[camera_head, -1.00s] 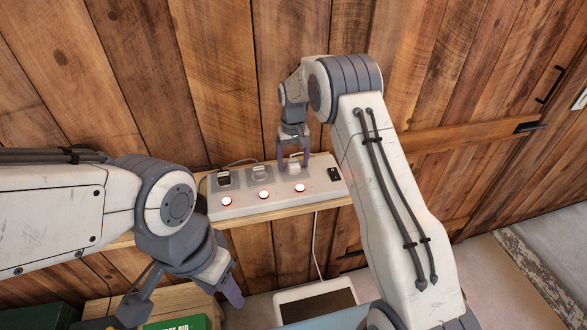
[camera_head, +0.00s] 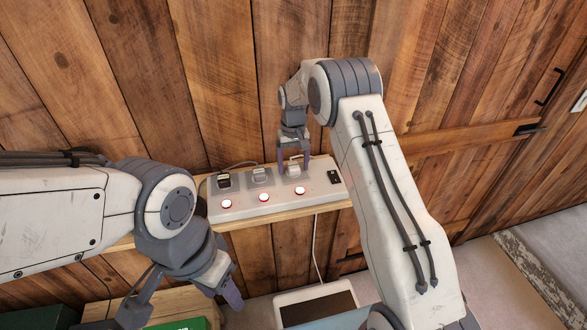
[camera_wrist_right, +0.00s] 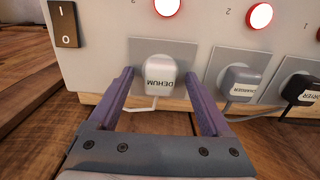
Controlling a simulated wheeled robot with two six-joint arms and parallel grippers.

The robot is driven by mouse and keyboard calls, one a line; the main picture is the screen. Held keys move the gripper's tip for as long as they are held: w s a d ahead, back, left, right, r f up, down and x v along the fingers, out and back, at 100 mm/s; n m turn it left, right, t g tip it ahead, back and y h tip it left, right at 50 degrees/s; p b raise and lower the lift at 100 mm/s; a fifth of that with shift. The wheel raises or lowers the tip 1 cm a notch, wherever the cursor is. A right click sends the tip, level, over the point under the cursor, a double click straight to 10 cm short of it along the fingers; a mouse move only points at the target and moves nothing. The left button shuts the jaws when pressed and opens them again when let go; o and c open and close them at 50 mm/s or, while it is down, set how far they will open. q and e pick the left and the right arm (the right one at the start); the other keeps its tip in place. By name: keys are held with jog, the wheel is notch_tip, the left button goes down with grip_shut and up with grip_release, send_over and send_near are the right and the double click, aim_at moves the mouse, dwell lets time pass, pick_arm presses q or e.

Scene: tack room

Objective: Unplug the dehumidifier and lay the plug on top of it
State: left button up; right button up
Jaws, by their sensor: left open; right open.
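The white plug labelled DEHUM (camera_wrist_right: 158,80) sits in a socket of the grey power strip (camera_head: 240,209), at the right end of the plug row in the head view. My right gripper (camera_head: 293,163) is open, its fingers on either side of the plug; the right wrist view shows both fingers (camera_wrist_right: 160,75) apart from it. A white cord runs from the plug. My left gripper (camera_head: 183,306) is open and empty at lower left.
Two other plugs, a grey one (camera_wrist_right: 240,84) and a black one (camera_wrist_right: 299,88), sit beside it in the strip. Red lights (camera_wrist_right: 167,6) glow by the sockets. A rocker switch (camera_wrist_right: 66,22) is at the strip's end. A green box (camera_head: 180,325) lies below my left gripper.

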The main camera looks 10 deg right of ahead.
aim_at(294, 165)
grip_shut()
jog(key=shift+r, duration=0.15)
jog(key=shift+r+p, duration=1.2)
jog(key=shift+r, duration=1.7)
